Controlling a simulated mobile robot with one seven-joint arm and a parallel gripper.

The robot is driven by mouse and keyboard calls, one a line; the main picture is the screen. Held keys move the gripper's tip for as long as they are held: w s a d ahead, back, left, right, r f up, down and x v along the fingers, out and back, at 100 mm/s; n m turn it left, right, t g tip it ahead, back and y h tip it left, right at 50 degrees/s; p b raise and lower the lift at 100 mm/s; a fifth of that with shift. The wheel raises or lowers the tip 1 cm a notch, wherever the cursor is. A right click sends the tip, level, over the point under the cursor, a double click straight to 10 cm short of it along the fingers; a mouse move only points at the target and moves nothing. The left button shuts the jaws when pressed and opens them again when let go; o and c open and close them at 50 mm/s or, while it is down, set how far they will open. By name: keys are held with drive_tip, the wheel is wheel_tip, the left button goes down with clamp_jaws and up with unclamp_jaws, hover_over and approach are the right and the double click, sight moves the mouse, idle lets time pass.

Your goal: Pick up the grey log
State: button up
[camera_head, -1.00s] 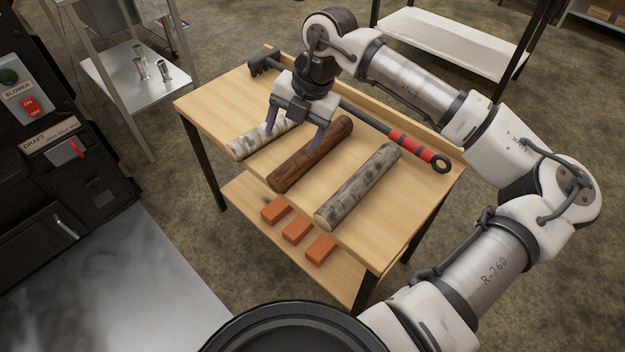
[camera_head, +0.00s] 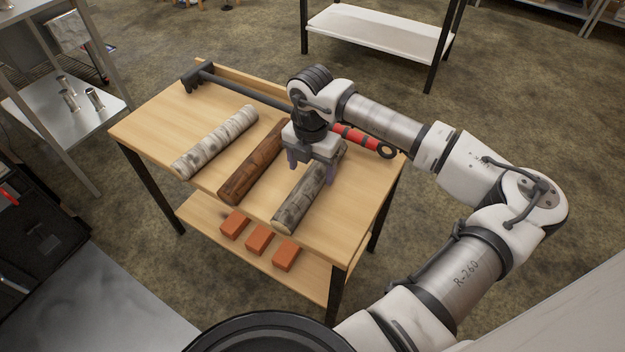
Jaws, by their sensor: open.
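The grey log (camera_head: 298,204) is the rightmost of three logs on the wooden table (camera_head: 345,220). It lies slanted, its near end toward the table's front edge. My gripper (camera_head: 311,175) is open over the grey log's upper half, with a finger showing at each side of it.
A long tool with a dark head (camera_head: 197,76) and a red-banded handle (camera_head: 358,138) lies along the table's back, behind my gripper. Three orange bricks (camera_head: 258,239) sit on the lower shelf. A metal shelf (camera_head: 80,110) stands at left.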

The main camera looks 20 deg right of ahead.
sight(313, 174)
wheel_tip(313, 174, down, 4)
drive_tip(key=shift+s+d+f, duration=0.1)
drive_tip(key=shift+s+f, duration=0.05)
drive_tip(key=shift+c, duration=0.4)
drive_tip(key=c, duration=1.2)
drive_tip(key=shift+o, duration=0.2)
